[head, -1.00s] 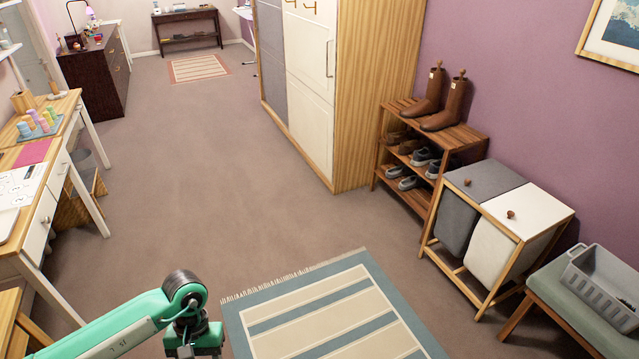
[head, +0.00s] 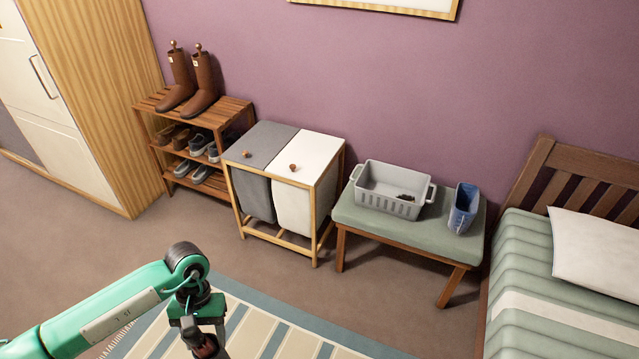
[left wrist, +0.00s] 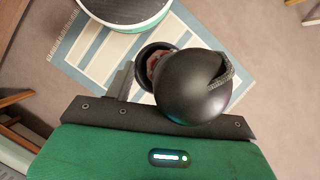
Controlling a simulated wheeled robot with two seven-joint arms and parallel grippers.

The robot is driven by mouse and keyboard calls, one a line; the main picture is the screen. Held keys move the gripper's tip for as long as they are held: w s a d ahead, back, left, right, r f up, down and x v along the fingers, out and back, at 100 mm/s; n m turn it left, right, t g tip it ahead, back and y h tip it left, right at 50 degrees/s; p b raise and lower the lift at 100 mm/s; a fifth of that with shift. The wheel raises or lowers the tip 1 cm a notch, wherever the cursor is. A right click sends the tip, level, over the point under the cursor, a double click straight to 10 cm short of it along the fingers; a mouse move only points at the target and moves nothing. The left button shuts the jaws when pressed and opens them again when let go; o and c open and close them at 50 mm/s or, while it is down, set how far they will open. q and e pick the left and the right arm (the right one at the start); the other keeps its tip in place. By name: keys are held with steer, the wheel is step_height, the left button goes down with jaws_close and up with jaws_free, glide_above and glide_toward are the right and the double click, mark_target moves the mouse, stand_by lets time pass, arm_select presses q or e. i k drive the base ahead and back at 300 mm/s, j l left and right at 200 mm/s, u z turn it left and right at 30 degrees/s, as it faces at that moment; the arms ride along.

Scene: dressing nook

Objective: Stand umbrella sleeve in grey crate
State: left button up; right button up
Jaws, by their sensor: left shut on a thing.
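The grey crate (head: 382,205) stands on a padded bench in the head view. It is a low open basket with slotted sides and two end handles, and a small dark thing lies inside. My left gripper (head: 206,342) is at the bottom of the head view, over the striped rug and well left of the crate. It is shut on a dark thing, seemingly the umbrella sleeve (left wrist: 193,90), which shows in the left wrist view as a black rounded end with a strap. The sleeve's length is mostly hidden. My right gripper is not in view.
A blue open container (head: 463,210) stands on the bench (head: 362,226) right of the crate. A two-bin hamper (head: 300,205) and shoe rack (head: 195,140) stand left of the bench, a bed (head: 560,290) right. Rug (head: 262,335) and floor before the bench look clear.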

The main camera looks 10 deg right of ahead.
mark_target(391, 193)
steer(key=i+l+z, duration=0.25)
steer(key=i+z, duration=0.65)
steer(key=i+l, duration=0.05)
steer(key=i, duration=0.05)
